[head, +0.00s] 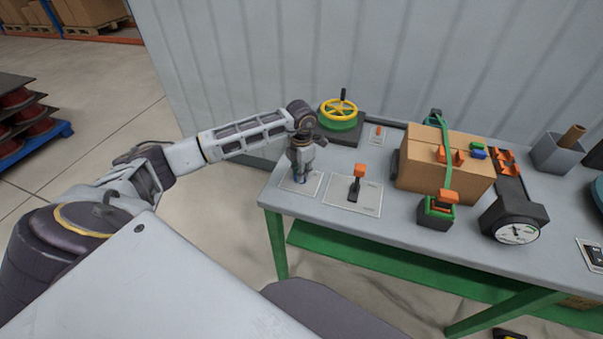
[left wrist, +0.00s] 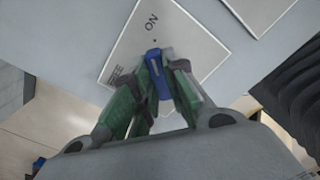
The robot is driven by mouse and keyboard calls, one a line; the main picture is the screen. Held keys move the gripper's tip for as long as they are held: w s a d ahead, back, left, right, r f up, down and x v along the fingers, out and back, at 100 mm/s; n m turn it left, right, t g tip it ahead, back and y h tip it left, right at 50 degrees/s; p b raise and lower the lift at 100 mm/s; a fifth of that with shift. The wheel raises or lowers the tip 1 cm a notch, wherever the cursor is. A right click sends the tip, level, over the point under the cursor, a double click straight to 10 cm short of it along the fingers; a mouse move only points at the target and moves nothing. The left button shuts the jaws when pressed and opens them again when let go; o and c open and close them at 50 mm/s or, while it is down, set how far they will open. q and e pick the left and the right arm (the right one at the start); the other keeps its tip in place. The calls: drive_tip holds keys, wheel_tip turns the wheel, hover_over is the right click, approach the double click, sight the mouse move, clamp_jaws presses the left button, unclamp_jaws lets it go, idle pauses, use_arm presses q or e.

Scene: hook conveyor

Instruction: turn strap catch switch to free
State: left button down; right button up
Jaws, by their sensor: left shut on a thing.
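The switch plate (head: 313,188) lies flat at the near left corner of the green-legged table. A blue switch handle (left wrist: 154,62) stands on the plate. My left gripper (left wrist: 160,85) points down at the plate with its fingers shut on the blue handle. It also shows in the head view (head: 301,180), where it hides most of the handle. My right gripper is out of view.
An orange-knobbed lever (head: 358,178) stands just right of the switch plate. A yellow handwheel (head: 338,109) is behind. A cardboard box (head: 420,165) under a green strap (head: 446,160), an orange-topped buckle (head: 436,211) and a dial gauge (head: 516,233) stand further right.

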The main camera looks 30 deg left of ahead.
use_arm(q)
drive_tip(key=n, duration=0.4)
drive_tip(key=shift+b, duration=0.35)
drive_tip(key=n, duration=0.4)
drive_tip(key=shift+n, duration=0.3)
drive_tip(key=n, duration=0.3)
drive_tip(key=shift+n, duration=2.4)
drive_tip(key=c, duration=1.4)
unclamp_jaws()
drive_tip(key=shift+c, duration=0.2)
drive_tip(key=shift+r, duration=0.15)
wheel_tip(320, 180, up, 12)
